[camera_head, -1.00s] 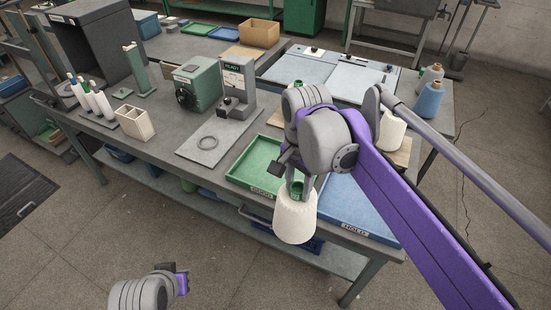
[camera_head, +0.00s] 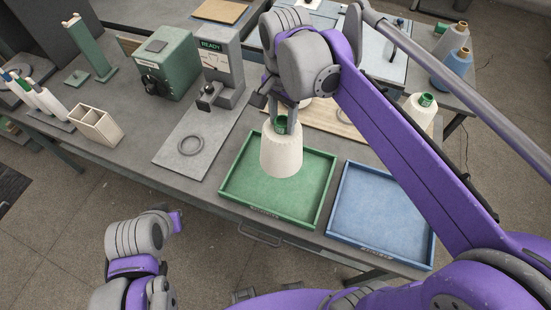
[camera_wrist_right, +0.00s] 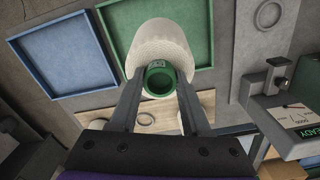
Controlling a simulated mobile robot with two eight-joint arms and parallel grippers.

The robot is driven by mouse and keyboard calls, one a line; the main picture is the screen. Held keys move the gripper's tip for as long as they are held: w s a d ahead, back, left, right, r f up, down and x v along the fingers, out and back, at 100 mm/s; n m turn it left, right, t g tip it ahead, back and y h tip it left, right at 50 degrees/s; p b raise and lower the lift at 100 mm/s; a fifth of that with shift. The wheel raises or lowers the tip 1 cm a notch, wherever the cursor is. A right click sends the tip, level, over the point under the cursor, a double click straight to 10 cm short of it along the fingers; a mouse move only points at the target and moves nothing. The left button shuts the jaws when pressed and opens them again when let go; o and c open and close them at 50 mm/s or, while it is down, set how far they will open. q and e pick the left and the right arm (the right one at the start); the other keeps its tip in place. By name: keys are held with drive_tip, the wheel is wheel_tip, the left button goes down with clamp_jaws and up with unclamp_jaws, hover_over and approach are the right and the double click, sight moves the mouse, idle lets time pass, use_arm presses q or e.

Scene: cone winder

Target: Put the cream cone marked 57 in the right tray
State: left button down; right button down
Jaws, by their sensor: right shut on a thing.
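My right gripper (camera_head: 281,118) is shut on the green tube top of a cream cone (camera_head: 281,155). The cone hangs upright over the back part of the green tray (camera_head: 230,190); its height above the tray is hard to tell. In the right wrist view, the fingers (camera_wrist_right: 159,82) grip both sides of the cone's green top, and the cream body (camera_wrist_right: 160,42) overlaps the tray's edge. A small mark on the top is too blurred to read. The blue tray (camera_head: 380,215), to the right, is empty. My left gripper (camera_head: 175,222) is at the lower left, apart from the table; its jaws are unclear.
Another cream cone with a green top (camera_head: 419,112) stands by a wooden board (camera_head: 335,120). A blue cone (camera_head: 452,68) stands behind it. A scale marked READY (camera_head: 222,70), a grey ring (camera_head: 190,145) and a cream box (camera_head: 96,125) are on the left.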

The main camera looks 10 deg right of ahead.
drive_tip(key=shift+w+f, duration=0.1)
drive_tip(key=shift+w, duration=0.1)
wheel_tip(320, 180, down, 5)
drive_tip(key=shift+s+r, duration=0.1)
drive_tip(key=shift+s, duration=0.05)
drive_tip(key=shift+f, duration=2.45)
drive_tip(key=shift+f+b, duration=0.25)
drive_tip(key=shift+b, duration=0.05)
drive_tip(key=shift+c, duration=1.8)
unclamp_jaws()
drive_tip(key=shift+r, duration=0.1)
